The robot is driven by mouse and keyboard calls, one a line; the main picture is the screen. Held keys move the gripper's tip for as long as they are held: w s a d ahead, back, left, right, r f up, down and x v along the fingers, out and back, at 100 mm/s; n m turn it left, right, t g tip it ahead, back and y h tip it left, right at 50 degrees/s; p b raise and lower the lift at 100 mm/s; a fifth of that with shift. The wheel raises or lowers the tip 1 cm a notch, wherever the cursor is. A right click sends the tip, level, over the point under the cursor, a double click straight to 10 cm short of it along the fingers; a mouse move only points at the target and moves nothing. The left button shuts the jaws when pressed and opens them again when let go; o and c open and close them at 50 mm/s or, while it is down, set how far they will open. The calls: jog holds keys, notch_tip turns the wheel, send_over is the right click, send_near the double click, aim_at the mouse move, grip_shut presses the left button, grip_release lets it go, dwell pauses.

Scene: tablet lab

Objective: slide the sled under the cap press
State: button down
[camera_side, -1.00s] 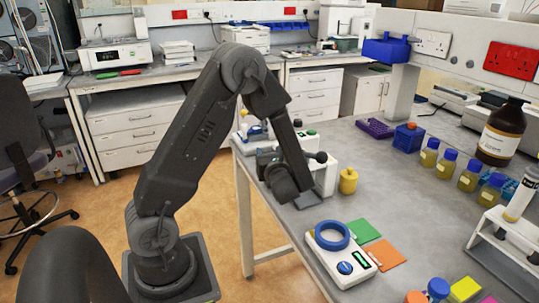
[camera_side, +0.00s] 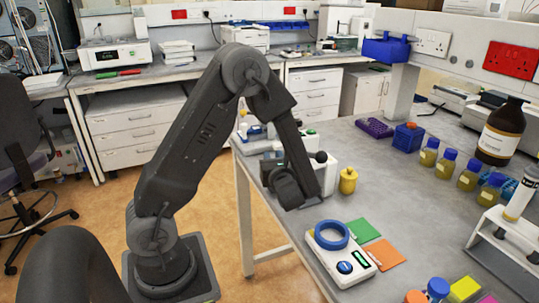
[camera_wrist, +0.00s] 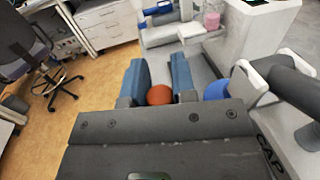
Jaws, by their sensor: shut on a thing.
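In the wrist view, my gripper (camera_wrist: 160,82) has its two blue-padded fingers on either side of a round orange-red knob (camera_wrist: 160,95), shut on it. I take the knob to be the sled's handle; the sled's body is mostly hidden by my gripper. The cap press (camera_wrist: 300,125), pale with "CAP" lettering and a dark lever, stands close at the right. A rounded blue part (camera_wrist: 217,90) lies between my gripper and the press. In the side view, my gripper (camera_side: 300,200) is low at the table's left edge and hides the sled; the press (camera_side: 325,176) shows behind it.
A yellow pot (camera_side: 348,181) stands right of the press. A white device with a blue ring (camera_side: 331,235) sits nearer the camera, with green (camera_side: 362,231) and orange (camera_side: 384,254) squares beside it. Bottles stand farther right. The middle of the table (camera_side: 400,200) is clear.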

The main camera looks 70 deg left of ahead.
jog(key=d, duration=0.6)
jog(key=shift+d, duration=0.15)
jog(key=c, duration=0.9)
grip_release()
jog(key=s+d, duration=0.1)
jog(key=d, duration=0.8)
jog(key=s+d, duration=0.1)
jog(key=d, duration=0.3)
jog(key=shift+s+d, duration=0.25)
jog(key=shift+s, duration=0.1)
